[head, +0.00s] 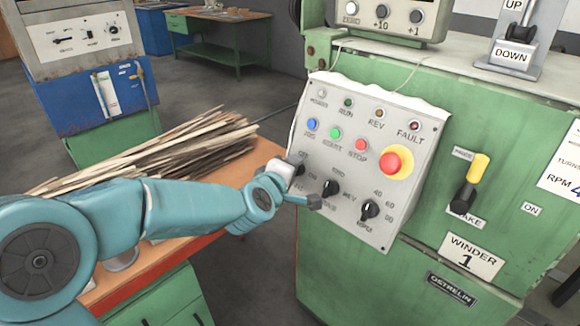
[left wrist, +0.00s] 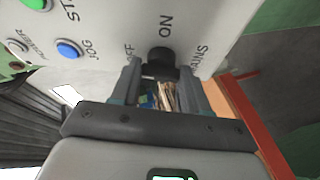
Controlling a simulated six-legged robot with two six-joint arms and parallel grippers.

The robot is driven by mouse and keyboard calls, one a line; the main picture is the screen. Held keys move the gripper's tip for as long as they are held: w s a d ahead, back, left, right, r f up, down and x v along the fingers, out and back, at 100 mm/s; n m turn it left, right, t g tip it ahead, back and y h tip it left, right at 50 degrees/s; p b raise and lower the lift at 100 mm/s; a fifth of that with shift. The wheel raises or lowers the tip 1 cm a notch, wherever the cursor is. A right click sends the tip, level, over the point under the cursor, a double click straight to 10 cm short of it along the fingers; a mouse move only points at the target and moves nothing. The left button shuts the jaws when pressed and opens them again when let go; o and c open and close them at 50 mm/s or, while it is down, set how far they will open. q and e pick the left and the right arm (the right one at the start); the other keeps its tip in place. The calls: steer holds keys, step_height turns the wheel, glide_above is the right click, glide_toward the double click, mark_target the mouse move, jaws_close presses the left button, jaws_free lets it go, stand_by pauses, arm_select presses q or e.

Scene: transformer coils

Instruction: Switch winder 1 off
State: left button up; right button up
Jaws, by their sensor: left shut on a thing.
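The grey control panel (head: 332,222) is on the green machine that carries the "WINDER 1" label (head: 470,256). My left gripper (head: 304,183) is at the panel's lower left, at the leftmost of its lower switches. The left wrist view shows the black mains knob (left wrist: 162,60) between the fingertips of this gripper (left wrist: 161,74), which is shut on it. "OFF", "ON" and "MAINS" are printed around the knob. Which mark the knob points to cannot be told. In the head view my gripper hides most of the knob. My right gripper is not in view.
Beside the mains knob are two more black knobs, a middle one (head: 330,188) and a right one (head: 370,210). Above are a red stop mushroom button (head: 391,163) and several small buttons and lamps. A yellow-handled lever (head: 478,168) is to the right. Wooden strips (head: 165,150) lie on the bench.

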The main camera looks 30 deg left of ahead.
arm_select(q)
steer(key=shift+n+g+p, duration=0.3)
steer(key=shift+n, duration=0.3)
steer(key=o, duration=1.1)
steer(key=shift+c, duration=0.2)
steer(key=p+v, duration=0.3)
steer(key=v, duration=1.3)
steer(key=shift+p, duration=0.3)
steer(key=shift+s+d, duration=0.1)
steer(key=shift+s, duration=0.05)
